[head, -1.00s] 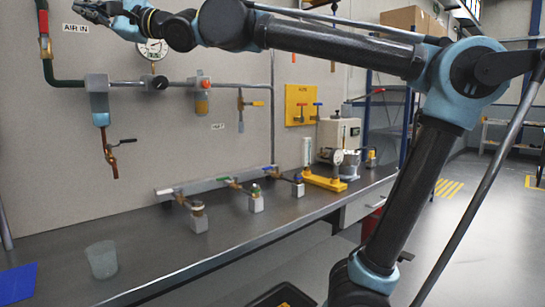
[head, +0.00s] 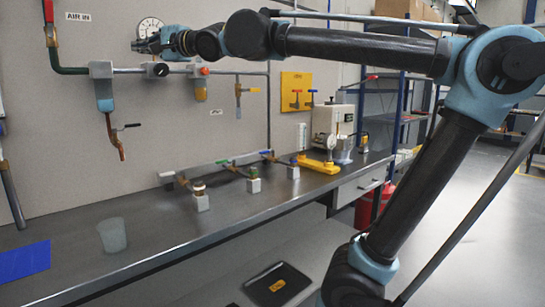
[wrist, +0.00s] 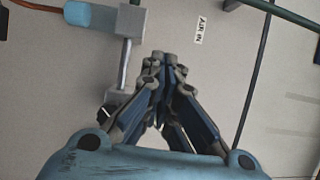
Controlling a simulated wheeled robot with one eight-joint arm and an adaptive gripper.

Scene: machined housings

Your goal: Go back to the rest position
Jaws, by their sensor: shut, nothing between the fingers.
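My gripper (head: 141,46) is at the upper left in the head view, at the end of my outstretched arm. It is in front of the wall panel and overlaps the round gauge (head: 151,29) in the picture. In the wrist view my gripper (wrist: 166,62) has its fingertips together with nothing between them. The wall panel (wrist: 270,120) with its AIR IN label (wrist: 201,30) fills the background there. How far the fingertips are from the wall is hard to tell.
The air line with its filter bowl (head: 103,90) and orange-topped regulator (head: 201,85) runs along the wall below my gripper. The bench (head: 150,232) below holds a cup (head: 112,235), a blue mat (head: 24,262), several small valves and a yellow-based gauge stand (head: 318,166). Air above the bench front is clear.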

